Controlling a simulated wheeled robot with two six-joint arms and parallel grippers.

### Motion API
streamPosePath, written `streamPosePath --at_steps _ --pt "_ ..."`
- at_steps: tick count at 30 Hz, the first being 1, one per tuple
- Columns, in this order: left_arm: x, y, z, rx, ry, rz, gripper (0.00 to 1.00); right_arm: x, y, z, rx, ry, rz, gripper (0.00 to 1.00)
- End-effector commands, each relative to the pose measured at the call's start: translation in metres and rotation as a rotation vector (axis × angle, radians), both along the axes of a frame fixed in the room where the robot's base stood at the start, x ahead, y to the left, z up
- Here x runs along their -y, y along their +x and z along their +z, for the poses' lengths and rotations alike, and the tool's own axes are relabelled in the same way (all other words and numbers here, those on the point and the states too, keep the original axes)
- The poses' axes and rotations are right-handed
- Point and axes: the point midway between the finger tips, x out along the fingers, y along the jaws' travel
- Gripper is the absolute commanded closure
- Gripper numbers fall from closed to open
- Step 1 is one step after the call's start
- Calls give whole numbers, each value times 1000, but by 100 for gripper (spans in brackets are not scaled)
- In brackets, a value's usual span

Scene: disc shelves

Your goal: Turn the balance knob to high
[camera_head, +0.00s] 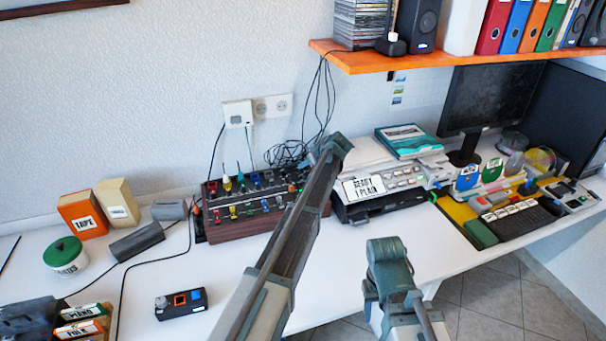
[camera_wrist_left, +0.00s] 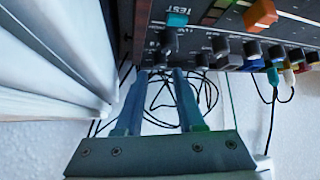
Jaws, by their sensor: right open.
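The knob panel (camera_head: 230,222) is a dark, wood-sided console with rows of coloured knobs, at the left-centre of the desk in the head view. My left arm covers its right end. In the left wrist view the panel (camera_wrist_left: 285,25) fills the top, with a TEST label beside a teal button. A black knob (camera_wrist_left: 166,42) there lies just beyond my left gripper's fingertips (camera_wrist_left: 160,74). The blue fingers are apart with nothing visible between them. No label clearly names the balance knob.
A small black box (camera_head: 181,303) lies in front. An orange shelf (camera_head: 365,62) overhangs at the back.

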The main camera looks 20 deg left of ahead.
Motion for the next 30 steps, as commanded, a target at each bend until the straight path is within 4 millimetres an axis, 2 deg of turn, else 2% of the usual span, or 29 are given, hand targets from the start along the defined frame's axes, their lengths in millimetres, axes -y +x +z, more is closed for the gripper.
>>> streamPosePath --at_steps 1,6,20,21,27,30 --pt "-5 5 -12 0 0 1 62 0 0 -11 0 0 0 50" --pt "-16 13 -23 -1 -1 1 62 0 0 -23 0 0 0 50" --pt "-21 17 -27 -1 -1 0 62 0 0 -27 0 0 0 50" --pt "-21 17 -27 -1 -1 0 64 0 0 -27 0 0 0 50" --pt "-21 17 -27 -1 -1 0 100 0 0 -27 0 0 0 50" --pt "-21 17 -27 -1 -1 0 100 0 0 -27 0 0 0 50"
